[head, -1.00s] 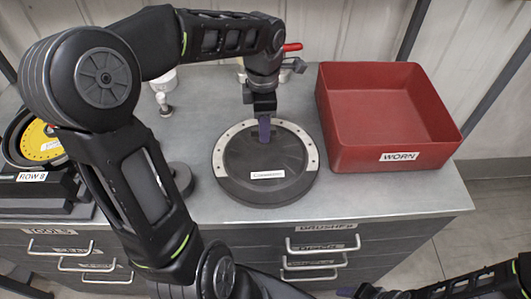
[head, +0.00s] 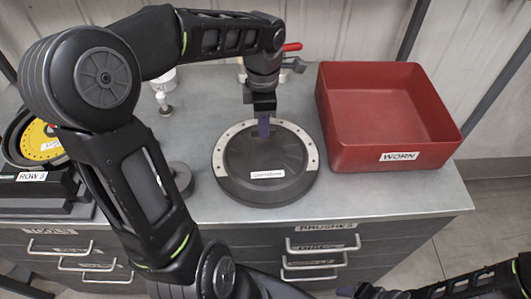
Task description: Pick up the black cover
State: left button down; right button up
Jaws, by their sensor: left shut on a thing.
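The black cover (head: 262,178) is a round dark disc with a light metal arc along its far rim and a white label on its front. It rests on the grey bench top, left of the red bin. My left gripper (head: 264,130) points down at the cover's far part, with its fingers closed together on something at the cover's middle-far area. The exact thing between the fingers is too small to make out, but it is at the cover. Of my right arm, only part shows at the bottom right; its fingertips cannot be made out.
A red bin (head: 385,157) labelled WORN stands at the right of the bench. A yellow-faced disc (head: 40,143) sits in a black holder labelled ROW 3 at the left. A small dark round part (head: 180,176) lies behind my left forearm. Drawers (head: 320,243) line the bench front.

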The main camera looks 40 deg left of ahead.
pick_arm(q)
jog(key=shift+r, duration=0.1)
notch_tip(320, 180, up, 10)
dwell(0.6)
dwell(0.6)
